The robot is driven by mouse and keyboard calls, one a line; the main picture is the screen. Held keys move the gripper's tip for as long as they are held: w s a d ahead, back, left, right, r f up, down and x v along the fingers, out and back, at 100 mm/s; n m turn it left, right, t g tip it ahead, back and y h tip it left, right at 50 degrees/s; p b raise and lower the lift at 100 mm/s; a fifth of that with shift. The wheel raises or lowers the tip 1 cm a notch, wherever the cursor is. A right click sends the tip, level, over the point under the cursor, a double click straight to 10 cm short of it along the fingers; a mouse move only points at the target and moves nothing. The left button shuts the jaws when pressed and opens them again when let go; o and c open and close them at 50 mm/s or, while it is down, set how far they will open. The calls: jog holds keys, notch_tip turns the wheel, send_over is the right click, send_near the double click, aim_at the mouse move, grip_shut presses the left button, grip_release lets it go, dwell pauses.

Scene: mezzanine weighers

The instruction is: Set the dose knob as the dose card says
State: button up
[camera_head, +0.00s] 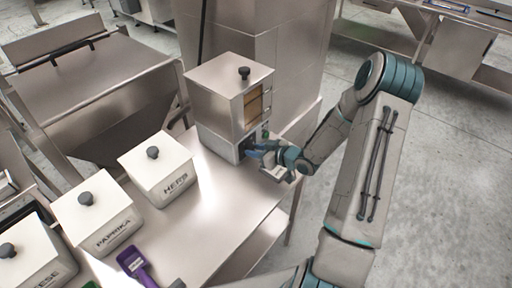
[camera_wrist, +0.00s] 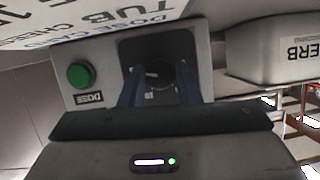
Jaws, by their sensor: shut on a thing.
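The dose knob (camera_wrist: 160,74) is a dark round dial with a pale mark, on a dark panel of the steel doser (camera_wrist: 205,50). In the wrist view my gripper (camera_wrist: 159,88) has its two blue fingers on either side of the knob, shut on it. The head view shows the doser (camera_head: 215,82) at the table's far end and my gripper (camera_head: 258,150) at its front; the knob is hidden there. The dose card (camera_wrist: 95,25) crosses the top left of the wrist view, cut off; "DOSE CARD", "TUB" and "CHEESE" show, but no full setting.
A green button (camera_wrist: 78,75) and a DOSE label (camera_wrist: 89,99) are beside the knob panel. Lidded tubs marked HERB (camera_head: 160,170), PAPRIKA (camera_head: 97,218) and CHEESE (camera_head: 30,255) line the table. A purple scoop (camera_head: 135,264) lies in front. Table space (camera_head: 225,205) before the doser is clear.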

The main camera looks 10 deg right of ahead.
jog(key=o, duration=1)
jog(key=shift+s+d, duration=0.1)
jog(key=b+v, duration=0.1)
jog(key=v, duration=1.2)
jog(key=shift+s+d+r, duration=0.15)
jog(key=shift+s, duration=0.15)
